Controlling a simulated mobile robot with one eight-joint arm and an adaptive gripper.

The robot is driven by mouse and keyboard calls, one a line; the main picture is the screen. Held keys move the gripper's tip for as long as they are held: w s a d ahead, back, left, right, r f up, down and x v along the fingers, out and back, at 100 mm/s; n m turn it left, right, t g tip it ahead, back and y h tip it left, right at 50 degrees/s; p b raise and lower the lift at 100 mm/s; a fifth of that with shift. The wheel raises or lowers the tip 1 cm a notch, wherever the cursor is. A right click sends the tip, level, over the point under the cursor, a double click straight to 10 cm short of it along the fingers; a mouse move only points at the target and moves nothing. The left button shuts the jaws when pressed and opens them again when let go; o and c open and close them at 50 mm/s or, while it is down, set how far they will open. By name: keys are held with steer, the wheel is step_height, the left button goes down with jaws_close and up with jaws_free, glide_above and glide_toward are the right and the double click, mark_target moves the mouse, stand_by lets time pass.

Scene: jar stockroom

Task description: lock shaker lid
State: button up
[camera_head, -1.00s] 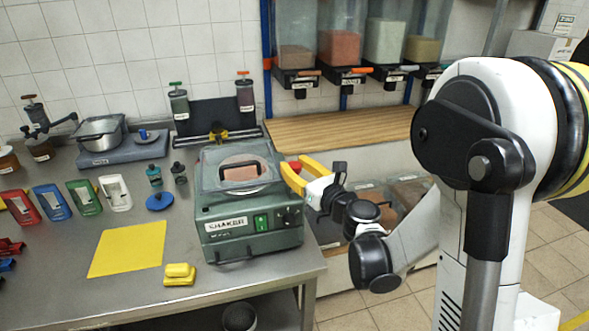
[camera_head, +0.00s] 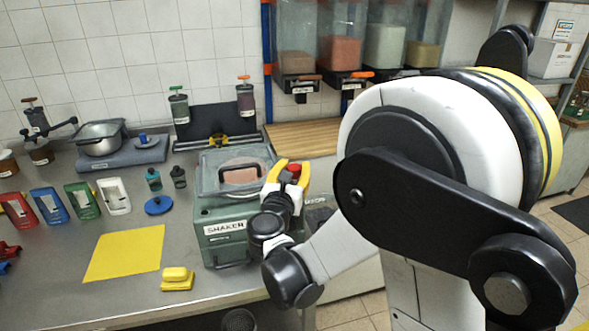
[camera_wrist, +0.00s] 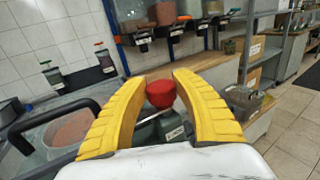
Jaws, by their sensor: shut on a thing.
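The green shaker (camera_head: 215,250) stands at the right end of the bench. Its lid (camera_head: 208,180), with a clear window and a black handle, lies down over the top; part of it shows at the left of the wrist view (camera_wrist: 60,153). A red knob (camera_head: 295,168) is at the lid's right side. It also shows in the wrist view (camera_wrist: 161,94), between the yellow fingers. My gripper (camera_wrist: 160,80) is shut on the red knob; in the head view my gripper (camera_head: 289,172) comes in from the front right. My wrist hides the shaker's front right and its controls.
A yellow mat (camera_head: 125,253) and a yellow block (camera_head: 177,279) lie left of the shaker. A blue disc (camera_head: 158,205) and small bottles stand behind them. A wooden shelf (camera_head: 305,136) and hanging dispensers (camera_head: 332,50) are behind at right.

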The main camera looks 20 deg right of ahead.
steer(key=shift+m+h, duration=0.3)
steer(key=shift+h, duration=0.1)
steer(key=o, duration=1.2)
steer(key=v, duration=1.2)
steer(key=shift+r, duration=0.2)
steer(key=shift+w, duration=0.1)
